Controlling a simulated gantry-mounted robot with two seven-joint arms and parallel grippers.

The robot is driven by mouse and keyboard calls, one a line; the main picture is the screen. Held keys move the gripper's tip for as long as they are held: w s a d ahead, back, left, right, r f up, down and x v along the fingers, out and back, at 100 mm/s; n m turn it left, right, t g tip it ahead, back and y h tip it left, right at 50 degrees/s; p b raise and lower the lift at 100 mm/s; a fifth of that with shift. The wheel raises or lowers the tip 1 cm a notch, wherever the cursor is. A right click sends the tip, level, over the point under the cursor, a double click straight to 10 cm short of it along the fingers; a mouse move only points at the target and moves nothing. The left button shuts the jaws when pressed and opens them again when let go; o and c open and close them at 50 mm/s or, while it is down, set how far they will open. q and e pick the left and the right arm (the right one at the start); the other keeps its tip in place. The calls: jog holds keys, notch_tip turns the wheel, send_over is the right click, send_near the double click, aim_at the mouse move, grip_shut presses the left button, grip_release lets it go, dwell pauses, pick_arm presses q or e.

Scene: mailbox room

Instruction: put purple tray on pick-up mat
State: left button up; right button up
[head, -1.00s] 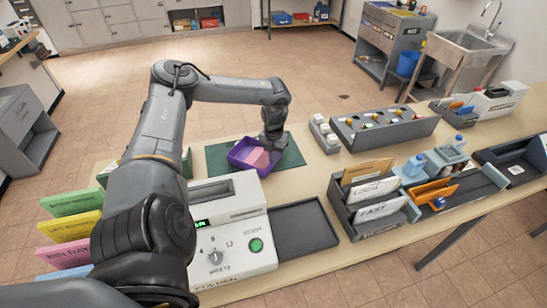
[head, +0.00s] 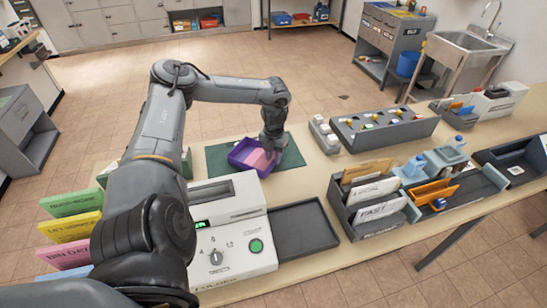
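The purple tray (head: 240,155) holds pink paper and is on or just over the dark green mat (head: 294,157) at the back of the table, behind the white machine; I cannot tell whether it touches the mat. My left gripper (head: 272,153) is at the tray's right side, pointing down. Its fingers are small and partly hidden, so I cannot tell whether they grip the tray's edge. My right gripper is not in view.
The white machine (head: 232,241) with a green button stands in front of the mat, with a dark flat tray (head: 304,229) beside it. Colored file cards (head: 72,228) stand at left. A grey letter holder (head: 352,217) and a bottle rack (head: 384,128) are to the right.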

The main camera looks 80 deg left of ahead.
pick_arm(q)
notch_tip(320, 180, up, 12)
jog(key=p, duration=0.1)
jog(key=shift+f+p, duration=0.2)
jog(key=shift+p, duration=0.1)
dwell(0.4)
